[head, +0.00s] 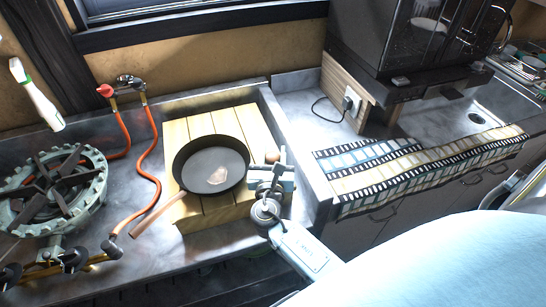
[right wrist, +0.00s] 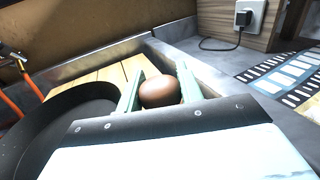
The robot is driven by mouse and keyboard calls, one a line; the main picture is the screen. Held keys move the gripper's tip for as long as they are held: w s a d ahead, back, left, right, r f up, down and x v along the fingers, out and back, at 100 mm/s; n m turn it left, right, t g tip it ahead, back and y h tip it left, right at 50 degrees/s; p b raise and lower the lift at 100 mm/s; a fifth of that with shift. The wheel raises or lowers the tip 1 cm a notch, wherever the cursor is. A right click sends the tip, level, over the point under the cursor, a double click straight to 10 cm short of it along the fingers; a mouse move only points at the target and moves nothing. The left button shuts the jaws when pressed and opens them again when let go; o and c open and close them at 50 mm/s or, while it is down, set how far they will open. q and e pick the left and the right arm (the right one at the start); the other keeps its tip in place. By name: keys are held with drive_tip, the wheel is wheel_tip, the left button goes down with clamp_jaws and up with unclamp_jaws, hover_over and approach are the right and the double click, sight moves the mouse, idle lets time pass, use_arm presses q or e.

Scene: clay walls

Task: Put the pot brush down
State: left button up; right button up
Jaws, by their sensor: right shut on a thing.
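The pot brush shows only as a rounded brown wooden knob between my right gripper's fingers, in the head view (head: 272,157) and in the right wrist view (right wrist: 160,91). The rest of it is hidden by the gripper. My right gripper (head: 270,170) is shut on it, just right of the frying pan, over the right part of the slatted wooden board (head: 245,118). In the right wrist view the two pale green fingers (right wrist: 160,90) stand on either side of the knob. I cannot tell whether the brush touches the board. My left gripper is not in view.
A dark frying pan (head: 211,165) with a wooden handle lies on the board. A gas burner (head: 55,190) and orange hose (head: 150,160) are at left. A raised metal rim (head: 295,145) borders the board's right side. A film-strip-patterned mat (head: 420,165) lies further right.

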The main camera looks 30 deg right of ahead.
drive_tip(key=shift+f, duration=0.15)
drive_tip(key=o, duration=0.6)
drive_tip(key=shift+f, duration=0.1)
drive_tip(key=o, duration=0.4)
drive_tip(key=shift+r, duration=0.2)
drive_tip(key=shift+s+a, duration=0.25)
drive_tip(key=shift+s, duration=0.05)
drive_tip(key=v, duration=1.1)
drive_tip(key=shift+s, duration=0.15)
